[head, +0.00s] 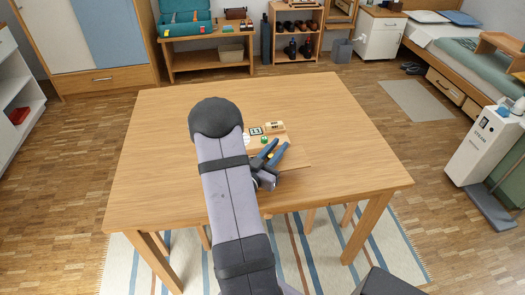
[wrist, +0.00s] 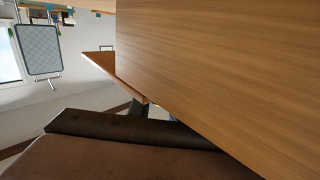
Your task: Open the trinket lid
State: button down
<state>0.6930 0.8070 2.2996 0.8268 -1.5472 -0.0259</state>
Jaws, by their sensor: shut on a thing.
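A small light wooden box (head: 274,127) with dark marks stands just beyond the fingertips. I cannot tell which thing bears the trinket lid. My arm hides part of the table. The wrist view shows bare wood (wrist: 220,60) close up, and no clear fingertips.
A small green thing (head: 264,139) and a dark-edged card (head: 256,131) lie close to the fingers, on or beside a thin wooden panel (head: 297,158). The rest of the tabletop is clear. A brown surface (wrist: 110,155) fills the lower wrist view.

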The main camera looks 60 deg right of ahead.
aim_at(266, 162)
jog(key=shift+s+d, duration=0.2)
jog(key=shift+d, duration=0.05)
jog(key=c, duration=1.6)
grip_release()
jog(key=shift+a, duration=0.15)
jog(key=shift+s+a+b, duration=0.15)
jog(key=shift+a+b, duration=0.5)
jog(key=shift+a, duration=2.9)
jog(key=shift+r, duration=0.1)
